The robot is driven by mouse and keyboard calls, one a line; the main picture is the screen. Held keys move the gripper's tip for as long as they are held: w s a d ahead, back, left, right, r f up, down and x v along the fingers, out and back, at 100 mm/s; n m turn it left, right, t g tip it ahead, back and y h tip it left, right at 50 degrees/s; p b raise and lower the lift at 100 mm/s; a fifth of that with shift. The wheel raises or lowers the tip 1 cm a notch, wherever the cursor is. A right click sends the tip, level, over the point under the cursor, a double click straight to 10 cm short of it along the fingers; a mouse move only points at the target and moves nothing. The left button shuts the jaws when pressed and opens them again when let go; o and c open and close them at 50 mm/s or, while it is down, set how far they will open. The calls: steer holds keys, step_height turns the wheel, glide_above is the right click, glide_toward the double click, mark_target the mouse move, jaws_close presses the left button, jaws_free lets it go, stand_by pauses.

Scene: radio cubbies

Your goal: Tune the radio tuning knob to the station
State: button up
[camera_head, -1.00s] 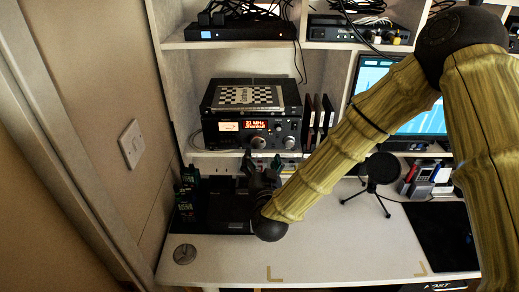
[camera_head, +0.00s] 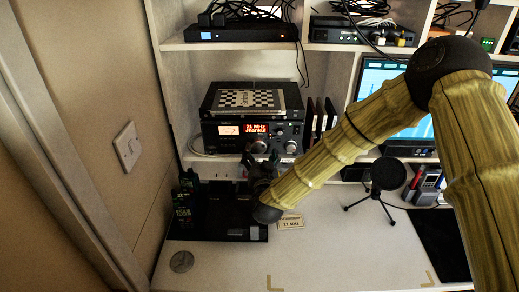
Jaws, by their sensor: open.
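The black radio (camera_head: 228,141) sits on a shelf in the middle cubby, with a lit red display (camera_head: 258,128) that seems to read 31 MHz above a smaller word. A round knob (camera_head: 258,147) shows below the display, and another knob (camera_head: 291,147) is to its right. My gripper (camera_head: 262,158) is open, with its fingers raised just below and in front of the radio's left knob. Whether a finger touches the knob cannot be told. A small card (camera_head: 291,222) marked 31 MHz lies on the desk to the right of my wrist.
A checkered board (camera_head: 248,98) lies on top of the radio. Dark upright books (camera_head: 322,118) stand right of it. A black tray (camera_head: 205,229) with dark green items is below. A microphone on a tripod (camera_head: 387,173) and a monitor (camera_head: 385,90) are right.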

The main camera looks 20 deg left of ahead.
mark_target(259, 146)
steer(key=shift+x, duration=1.3)
steer(key=c, duration=1)
